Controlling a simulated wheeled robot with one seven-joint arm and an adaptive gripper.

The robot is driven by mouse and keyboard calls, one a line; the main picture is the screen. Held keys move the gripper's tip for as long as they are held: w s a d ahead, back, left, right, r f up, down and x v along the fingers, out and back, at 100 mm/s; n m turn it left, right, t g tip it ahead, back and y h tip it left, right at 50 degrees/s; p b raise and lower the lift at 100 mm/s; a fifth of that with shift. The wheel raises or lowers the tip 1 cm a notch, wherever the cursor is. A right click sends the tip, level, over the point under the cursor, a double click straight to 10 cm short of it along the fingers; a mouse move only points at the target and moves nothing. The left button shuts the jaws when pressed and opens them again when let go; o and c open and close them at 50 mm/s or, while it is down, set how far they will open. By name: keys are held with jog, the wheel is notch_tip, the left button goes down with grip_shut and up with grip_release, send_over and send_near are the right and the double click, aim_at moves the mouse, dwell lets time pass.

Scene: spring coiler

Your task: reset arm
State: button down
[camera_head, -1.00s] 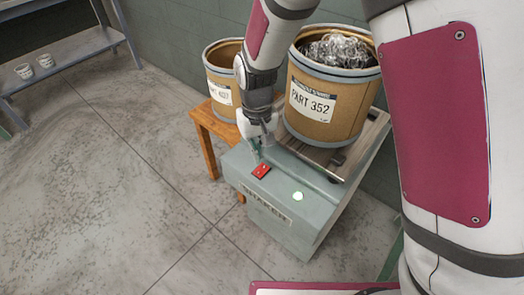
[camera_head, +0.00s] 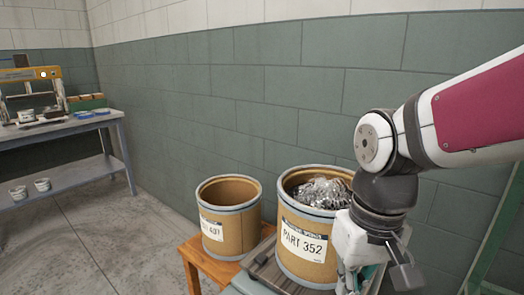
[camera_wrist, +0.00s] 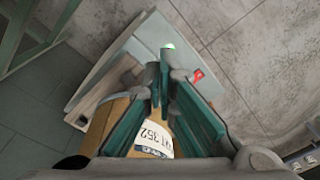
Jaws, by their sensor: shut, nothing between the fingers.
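My gripper (camera_wrist: 162,85) shows in the wrist view with its green fingers brought together and nothing between them. In the head view it hangs at the lower right, partly cut off, in front of and to the right of the drum marked PART 352 (camera_head: 303,247). That drum holds tangled shiny metal springs (camera_head: 322,193). In the wrist view the drum's label (camera_wrist: 155,138) lies below the fingers. The grey-green machine (camera_wrist: 150,35) is beneath, with its red switch (camera_wrist: 198,75) and lit green light (camera_wrist: 170,46) apart from the fingers.
A second, seemingly empty drum (camera_head: 229,222) stands on a wooden stool (camera_head: 205,262) to the left. A grey workbench (camera_head: 122,150) with a yellow-framed device (camera_head: 40,75) stands far left. A block wall (camera_head: 240,100) runs behind. The floor at left is clear.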

jog(key=s+d+r+m, duration=0.1)
jog(key=s+d, duration=0.2)
jog(key=s, duration=0.5)
jog(key=s+d+r+m, duration=0.1)
jog(key=s+d+r, duration=0.15)
jog(key=s, duration=0.55)
notch_tip(320, 180, up, 23)
jog(key=t+p, duration=0.4)
jog(key=p, duration=1.8)
jog(key=shift+w+d+h, duration=0.3)
jog(key=shift+w+d, duration=0.05)
